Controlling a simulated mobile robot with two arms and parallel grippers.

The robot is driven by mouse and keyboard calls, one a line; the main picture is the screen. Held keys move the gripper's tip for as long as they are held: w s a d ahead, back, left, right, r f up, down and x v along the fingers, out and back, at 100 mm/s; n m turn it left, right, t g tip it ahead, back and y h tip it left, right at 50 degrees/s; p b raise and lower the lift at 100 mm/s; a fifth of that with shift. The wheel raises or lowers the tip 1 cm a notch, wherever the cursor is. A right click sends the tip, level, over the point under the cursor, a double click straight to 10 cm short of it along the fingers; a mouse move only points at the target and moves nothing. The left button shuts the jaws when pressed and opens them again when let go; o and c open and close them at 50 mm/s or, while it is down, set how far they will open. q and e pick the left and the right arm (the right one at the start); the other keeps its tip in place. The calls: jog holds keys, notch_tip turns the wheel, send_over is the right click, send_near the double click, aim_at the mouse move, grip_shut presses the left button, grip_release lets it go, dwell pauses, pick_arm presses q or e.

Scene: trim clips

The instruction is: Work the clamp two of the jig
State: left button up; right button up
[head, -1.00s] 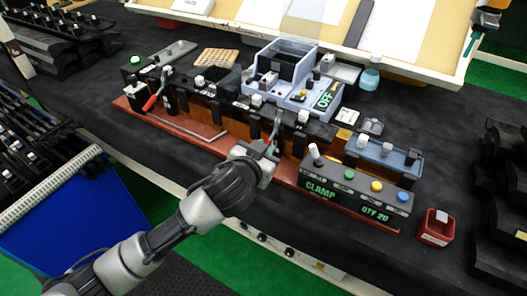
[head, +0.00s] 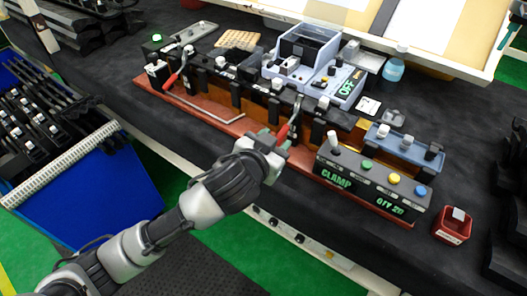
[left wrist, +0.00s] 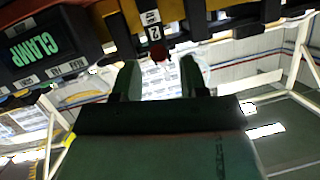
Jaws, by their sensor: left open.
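The jig is a long red-brown base (head: 195,108) with a row of dark clamps along it. Clamp two's red handle (head: 284,132) stands near the middle, tilted, its lower end close to my left gripper. In the left wrist view a label "2" (left wrist: 155,33) sits above a red tip (left wrist: 158,56), which lies between and just beyond the fingertips. My left gripper (head: 277,143) is open at the jig's front edge; its two fingers show in the left wrist view (left wrist: 160,75). Contact with the handle cannot be told. My right gripper is not in view.
A "CLAMP" button panel (head: 372,182) stands right of my gripper, with a small red bin (head: 454,226) beyond it. Clamp one's red handle (head: 175,72) is at the left. A blue-grey "OFF" station (head: 345,88) stands behind.

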pick_arm(q)
jog(key=v, duration=0.6)
jog(key=shift+s, duration=0.25)
jog(key=shift+a, duration=0.1)
jog(key=s+a+f+n+g+y, duration=0.65)
jog(key=s+a+f+g, duration=0.25)
jog(key=s+a+f, duration=1.1)
notch_tip(320, 180, down, 26)
jog(key=g, duration=0.1)
jog(key=s+a+f, duration=0.1)
jog(key=s+f, duration=0.6)
jog(key=s, duration=0.1)
jog(key=s+a+f+g, duration=0.1)
jog(key=s+a+f, duration=0.1)
jog(key=s+f, duration=0.5)
jog(key=shift+s+a+f+m+g, duration=0.25)
jog(key=shift+s+f+m+g, duration=0.1)
jog(key=shift+s+m, duration=0.1)
